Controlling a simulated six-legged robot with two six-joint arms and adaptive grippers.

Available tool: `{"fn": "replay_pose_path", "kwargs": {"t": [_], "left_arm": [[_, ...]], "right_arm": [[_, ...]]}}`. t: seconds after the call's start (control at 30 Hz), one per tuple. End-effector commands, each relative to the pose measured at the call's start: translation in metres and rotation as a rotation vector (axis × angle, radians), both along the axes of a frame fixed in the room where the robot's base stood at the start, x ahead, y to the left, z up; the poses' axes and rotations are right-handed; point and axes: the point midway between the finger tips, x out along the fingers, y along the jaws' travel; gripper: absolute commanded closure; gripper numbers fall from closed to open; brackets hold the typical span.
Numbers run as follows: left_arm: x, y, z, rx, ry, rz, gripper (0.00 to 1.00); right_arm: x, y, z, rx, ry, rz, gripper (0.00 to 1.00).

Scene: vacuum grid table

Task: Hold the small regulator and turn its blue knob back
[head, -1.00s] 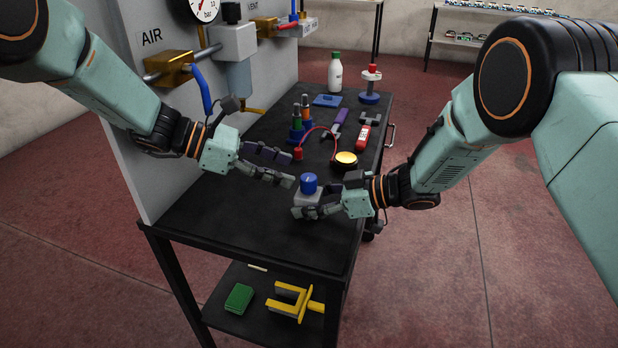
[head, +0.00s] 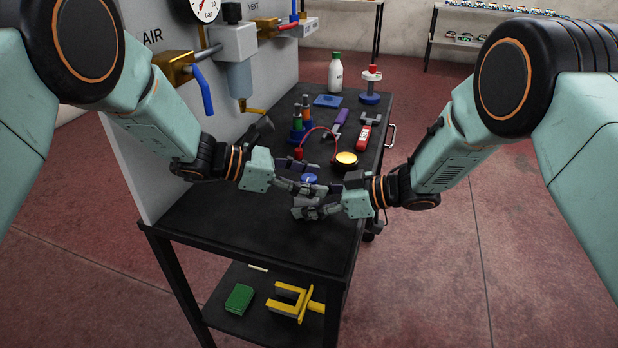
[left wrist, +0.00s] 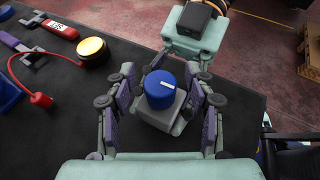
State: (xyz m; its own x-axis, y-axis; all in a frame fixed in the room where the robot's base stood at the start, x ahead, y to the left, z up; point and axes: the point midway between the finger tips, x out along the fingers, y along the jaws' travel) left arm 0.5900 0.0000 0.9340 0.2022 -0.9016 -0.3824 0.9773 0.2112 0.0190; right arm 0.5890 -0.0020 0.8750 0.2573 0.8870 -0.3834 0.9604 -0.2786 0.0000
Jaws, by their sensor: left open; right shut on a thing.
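The small regulator is a grey block (left wrist: 157,110) with a round blue knob (left wrist: 160,88) on top, bearing a white mark. It stands upright at the table's near right part. In the head view the knob (head: 309,179) shows between my grippers, and the block is mostly hidden. My right gripper (head: 311,206) is shut on the regulator's block from the right. My left gripper (head: 300,181) is open, with its fingers on either side of the knob. In the left wrist view the left fingers (left wrist: 163,110) flank knob and block with visible gaps.
A bottle (head: 335,72) stands farther back. The grey panel (head: 150,100) with air fittings rises at left. The near table top (head: 240,225) is clear.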

Motion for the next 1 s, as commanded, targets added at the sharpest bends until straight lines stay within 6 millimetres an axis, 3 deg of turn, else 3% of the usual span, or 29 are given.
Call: {"fn": "replay_pose_path", "kwargs": {"t": [0.17, 0.77, 1.0], "left_arm": [[0.0, 0.0001, 0.0, 0.0, 0.0, 0.0, 0.48], [-0.0001, 0.0004, 0.0002, 0.0, 0.0, 0.0, 0.99], [-0.0003, -0.0001, 0.0004, -0.001, 0.0, 0.014, 1.0]], "right_arm": [[0.0003, 0.0001, 0.0008, 0.001, -0.001, 0.0, 0.94], [0.0003, 0.0001, 0.0008, 0.001, -0.001, 0.0, 0.94], [0.0004, 0.0, 0.0008, 0.001, -0.002, -0.001, 0.94]]}}
